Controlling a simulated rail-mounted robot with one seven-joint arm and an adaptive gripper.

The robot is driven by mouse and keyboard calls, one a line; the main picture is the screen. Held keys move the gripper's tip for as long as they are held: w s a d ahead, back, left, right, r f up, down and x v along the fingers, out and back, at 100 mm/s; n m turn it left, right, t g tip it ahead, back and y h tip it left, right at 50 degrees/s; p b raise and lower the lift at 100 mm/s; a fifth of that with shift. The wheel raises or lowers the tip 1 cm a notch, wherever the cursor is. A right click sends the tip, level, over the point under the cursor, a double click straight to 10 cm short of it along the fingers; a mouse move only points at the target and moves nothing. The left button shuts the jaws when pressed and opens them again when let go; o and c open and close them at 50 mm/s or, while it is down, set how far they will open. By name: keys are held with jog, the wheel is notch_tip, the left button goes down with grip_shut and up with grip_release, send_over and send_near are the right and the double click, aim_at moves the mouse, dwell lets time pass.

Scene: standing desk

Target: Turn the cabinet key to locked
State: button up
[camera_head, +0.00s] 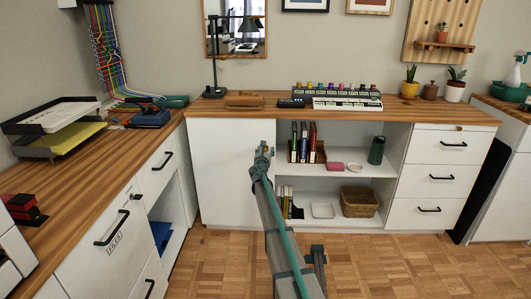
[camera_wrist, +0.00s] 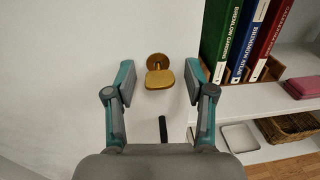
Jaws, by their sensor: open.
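The brass cabinet key (camera_wrist: 160,79) is in a round brass lock plate (camera_wrist: 157,61) on the white cabinet door (camera_wrist: 60,60) in the wrist view. Its flat head appears broad and roughly level. My gripper (camera_wrist: 161,83) is open, with one teal finger left of the key and one right of it, a visible gap on each side. In the head view my gripper (camera_head: 262,155) is in front of the right part of the white cabinet door (camera_head: 222,180), and I cannot make out the key there.
A short dark bar (camera_wrist: 163,129) shows below the key. The door left of my gripper is clear.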

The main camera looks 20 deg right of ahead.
grip_shut()
jog(key=shift+m, duration=0.4)
jog(key=m+b, duration=0.2)
jog(key=m, duration=0.1)
jog(key=shift+m, duration=0.4)
jog(key=m+b, duration=0.2)
jog(key=m, duration=0.2)
jog(key=shift+y+b, duration=0.3)
jog(key=m+b, duration=0.2)
jog(key=m, duration=0.2)
jog(key=shift+y, duration=0.3)
jog(key=shift+m+b, duration=1.05)
jog(key=shift+m, duration=1.05)
jog(key=shift+r+y, duration=0.1)
jog(key=shift+y, duration=0.2)
